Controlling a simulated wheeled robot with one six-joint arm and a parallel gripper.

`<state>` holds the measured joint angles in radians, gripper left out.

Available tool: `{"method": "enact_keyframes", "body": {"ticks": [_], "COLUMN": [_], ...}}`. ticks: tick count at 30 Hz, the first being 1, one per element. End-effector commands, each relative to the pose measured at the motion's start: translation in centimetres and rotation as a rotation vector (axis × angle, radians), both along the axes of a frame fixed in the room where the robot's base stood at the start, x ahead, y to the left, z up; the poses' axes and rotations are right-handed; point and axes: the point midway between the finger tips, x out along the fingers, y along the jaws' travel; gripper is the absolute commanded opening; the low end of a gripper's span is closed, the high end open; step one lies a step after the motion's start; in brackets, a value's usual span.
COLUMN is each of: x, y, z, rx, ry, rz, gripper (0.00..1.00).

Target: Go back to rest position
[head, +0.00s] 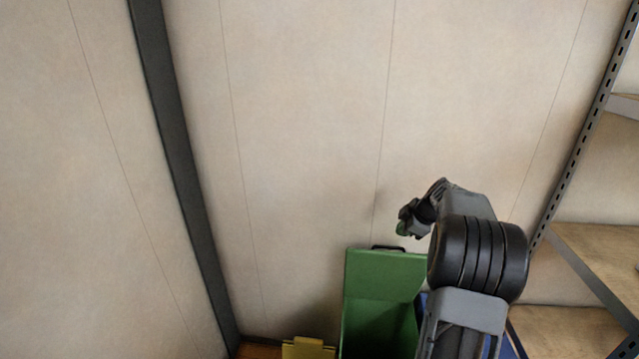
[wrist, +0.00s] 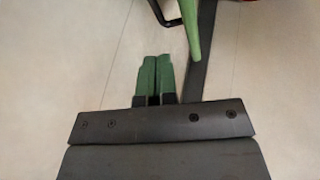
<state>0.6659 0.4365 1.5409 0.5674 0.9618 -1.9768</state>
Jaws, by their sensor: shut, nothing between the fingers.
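My gripper (wrist: 155,78) shows in the wrist view with its two green fingers side by side, shut and empty. In the head view my gripper (head: 402,228) is a small dark shape with a bit of green, at the end of my bent arm, in front of the pale wall and above the green bin. My arm fills the lower right of the head view and hides part of the bin.
A green bin (head: 385,277) with a dark handle stands below my gripper, with a yellow object (head: 308,348) to its left and a blue object (head: 515,342) to its right. A metal shelf rack (head: 585,265) stands at the right. A dark post (head: 180,170) runs along the panelled wall (head: 300,120).

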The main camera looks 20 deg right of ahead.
Motion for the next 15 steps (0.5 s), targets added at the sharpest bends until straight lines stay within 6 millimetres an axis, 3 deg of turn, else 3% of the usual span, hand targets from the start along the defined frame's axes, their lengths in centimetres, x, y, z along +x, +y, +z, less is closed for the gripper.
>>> {"method": "enact_keyframes", "body": {"ticks": [5,8,12,15], "x": [0.0,-0.2,-3.1,-5.7], "y": [0.0,-0.1,0.9,3.7], "z": [0.0,-0.2,-3.2,-3.2], "rx": [0.033,0.099,0.236,0.293], "ry": [0.013,0.054,0.223,0.335], "rz": [-0.060,-0.199,-0.515,-0.746], "gripper": [0.00,0.00,0.00,0.00]}}
